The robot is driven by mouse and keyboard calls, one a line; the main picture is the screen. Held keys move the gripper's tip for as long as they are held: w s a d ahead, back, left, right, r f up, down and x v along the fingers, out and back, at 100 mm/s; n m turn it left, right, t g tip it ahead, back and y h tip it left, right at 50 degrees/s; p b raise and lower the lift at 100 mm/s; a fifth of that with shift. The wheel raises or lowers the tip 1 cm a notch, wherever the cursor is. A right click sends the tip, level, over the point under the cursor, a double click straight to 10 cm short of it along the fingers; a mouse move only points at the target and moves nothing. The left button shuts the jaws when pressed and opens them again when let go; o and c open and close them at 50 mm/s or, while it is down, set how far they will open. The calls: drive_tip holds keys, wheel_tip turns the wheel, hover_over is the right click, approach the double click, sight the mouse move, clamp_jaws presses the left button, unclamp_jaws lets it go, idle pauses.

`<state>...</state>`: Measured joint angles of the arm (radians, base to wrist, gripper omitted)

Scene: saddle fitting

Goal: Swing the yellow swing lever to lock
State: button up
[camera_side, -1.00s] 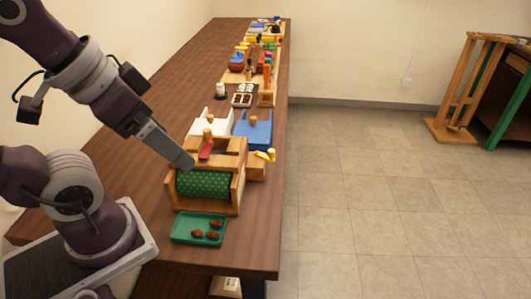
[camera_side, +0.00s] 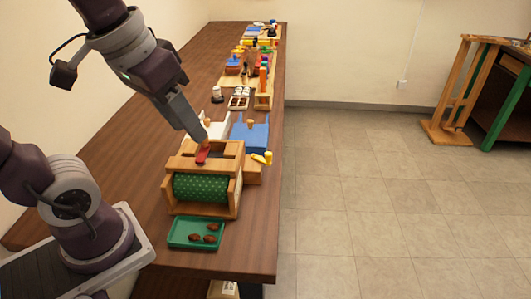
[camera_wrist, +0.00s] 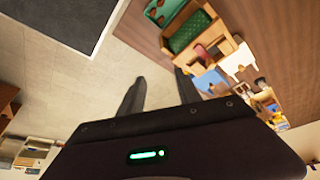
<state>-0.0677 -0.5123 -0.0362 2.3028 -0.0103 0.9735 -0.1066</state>
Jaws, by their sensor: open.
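The yellow swing lever (camera_side: 262,158) sits at the right side of the wooden fixture (camera_side: 233,200), beside the blue block (camera_side: 252,134). My gripper (camera_side: 203,141) is above the fixture's back edge, left of the lever and apart from it. Its tip overlaps the red handle (camera_side: 203,155) in the side view; contact cannot be told. In the wrist view my gripper (camera_wrist: 160,88) has its two fingers spread with nothing between them. The fixture (camera_wrist: 222,48) lies right of the fingers there, and the lever is too small to make out.
The green dotted roller (camera_side: 200,188) lies in the fixture. A green tray (camera_side: 180,242) with brown pieces is in front. A white block (camera_side: 213,124) stands behind, left of the blue block. Several items line the far bench. Open floor lies to the right.

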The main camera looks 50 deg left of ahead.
drive_tip(key=w+a+n+g, duration=0.2)
drive_tip(key=w+n+g, duration=0.1)
drive_tip(key=w, duration=0.7)
drive_tip(key=n+g+h, duration=0.4)
drive_tip(key=n, duration=0.3)
approach(268, 153)
wheel_tip(268, 153, down, 2)
drive_tip(key=x, duration=0.6)
drive_tip(key=shift+s+d, duration=0.2)
drive_tip(key=shift+d, duration=0.05)
drive_tip(key=shift+s+d+f, duration=0.1)
drive_tip(key=shift+d+f, duration=0.15)
drive_tip(key=shift+f, duration=0.25)
clamp_jaws()
